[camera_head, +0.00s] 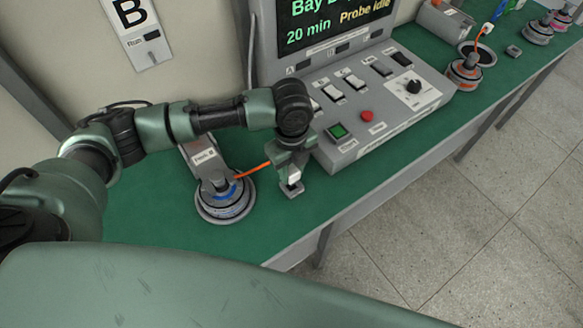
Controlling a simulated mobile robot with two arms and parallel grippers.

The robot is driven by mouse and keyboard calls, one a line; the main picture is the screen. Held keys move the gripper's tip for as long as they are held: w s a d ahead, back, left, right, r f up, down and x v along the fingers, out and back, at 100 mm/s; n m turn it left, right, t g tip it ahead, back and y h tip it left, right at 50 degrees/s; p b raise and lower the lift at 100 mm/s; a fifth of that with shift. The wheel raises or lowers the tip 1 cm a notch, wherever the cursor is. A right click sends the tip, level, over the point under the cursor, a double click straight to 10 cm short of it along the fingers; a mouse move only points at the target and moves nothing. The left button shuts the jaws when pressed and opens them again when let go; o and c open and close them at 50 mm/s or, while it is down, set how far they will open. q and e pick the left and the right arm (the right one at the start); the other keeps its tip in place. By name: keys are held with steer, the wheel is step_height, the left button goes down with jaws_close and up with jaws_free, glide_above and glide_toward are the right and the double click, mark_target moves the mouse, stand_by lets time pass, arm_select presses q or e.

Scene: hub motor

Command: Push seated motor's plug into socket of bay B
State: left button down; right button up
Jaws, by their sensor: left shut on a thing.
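The hub motor (224,202) sits on a round grey base at the left part of the green bench, under a grey bracket. An orange cable (252,171) runs from it to the right, to my left gripper (293,176). My left gripper points down and is shut on the cable's plug, which is mostly hidden by the fingers. A small grey block (293,192), which looks like the bay's socket, is right below the fingertips. I cannot tell whether the plug touches it or is in it. My right gripper is not in view.
A grey console (345,140) with switches, a red button, a green button and a lit screen (322,22) stands close right of my left gripper. A "B" sign (130,12) hangs on the wall. Another motor (464,72) and small block (513,50) are at the far right.

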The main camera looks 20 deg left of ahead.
arm_select(q)
steer(key=shift+f, duration=0.15)
steer(key=shift+f, duration=0.4)
steer(key=shift+f, duration=0.1)
stand_by(0.3)
steer(key=shift+f, duration=0.35)
steer(key=shift+f+p, duration=0.25)
steer(key=shift+p, duration=0.15)
steer(key=shift+f+p, duration=0.15)
steer(key=shift+p, duration=0.45)
stand_by(1.1)
steer(key=shift+s+f+p, duration=0.1)
steer(key=shift+f+p, duration=0.35)
steer(key=shift+p, duration=0.65)
stand_by(3.1)
steer(key=c, duration=1)
jaws_free()
